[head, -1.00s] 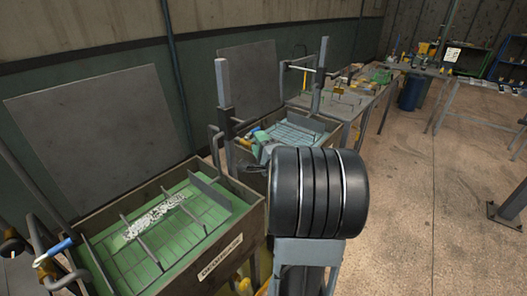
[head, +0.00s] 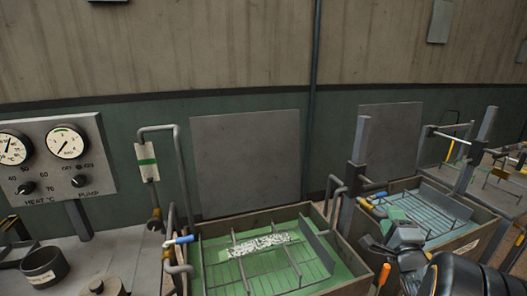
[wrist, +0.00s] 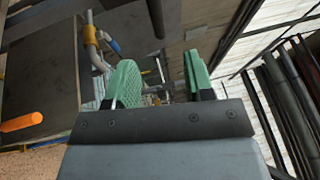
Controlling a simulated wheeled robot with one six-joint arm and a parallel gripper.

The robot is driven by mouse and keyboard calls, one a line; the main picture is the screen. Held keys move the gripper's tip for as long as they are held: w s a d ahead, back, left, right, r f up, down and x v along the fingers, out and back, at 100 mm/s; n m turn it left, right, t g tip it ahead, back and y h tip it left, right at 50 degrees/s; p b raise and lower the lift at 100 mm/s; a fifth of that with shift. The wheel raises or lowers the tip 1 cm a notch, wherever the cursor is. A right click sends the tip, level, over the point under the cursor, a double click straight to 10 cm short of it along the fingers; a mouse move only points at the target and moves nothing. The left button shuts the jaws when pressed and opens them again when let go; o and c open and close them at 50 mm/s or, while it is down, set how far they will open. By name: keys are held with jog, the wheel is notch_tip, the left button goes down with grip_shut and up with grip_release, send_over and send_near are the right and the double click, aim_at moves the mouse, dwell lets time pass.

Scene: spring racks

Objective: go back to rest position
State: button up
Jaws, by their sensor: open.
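My gripper (wrist: 160,82) shows in the wrist view with its two green finger pads apart and nothing seen between them. In the head view, my gripper (head: 398,218) is at the lower right, in front of the right tank (head: 465,247). My dark arm parts partly cover that tank's front. Whether the gripper touches the tank cannot be told.
The left tank (head: 355,284) holds green liquid, wire racks and a speckled white strip (head: 258,244). A gauge panel (head: 95,150) stands at left, with a dark cup (head: 45,268) before it. Upright posts (head: 358,165) and taps edge the tanks. An orange handle (head: 384,275) is near my arm.

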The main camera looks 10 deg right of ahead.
jog(key=s+f+n+g+h, duration=0.1)
jog(key=s+f+n+g, duration=0.25)
jog(key=f+g, duration=0.25)
jog(key=s+f+n+g, duration=0.2)
jog(key=f+n+g, duration=0.3)
jog(key=f+g, duration=0.1)
jog(key=s+a+r+n+g+y, duration=0.1)
jog(key=a+n, duration=0.5)
jog(key=a, duration=0.6)
jog(key=s+a+r+n+g+y, duration=0.2)
jog(key=s+a+r+n+y, duration=0.2)
jog(key=a, duration=0.8)
jog(key=shift+s+a+n+g+y, duration=0.25)
jog(key=shift+s+n, duration=0.45)
jog(key=shift+n, duration=0.55)
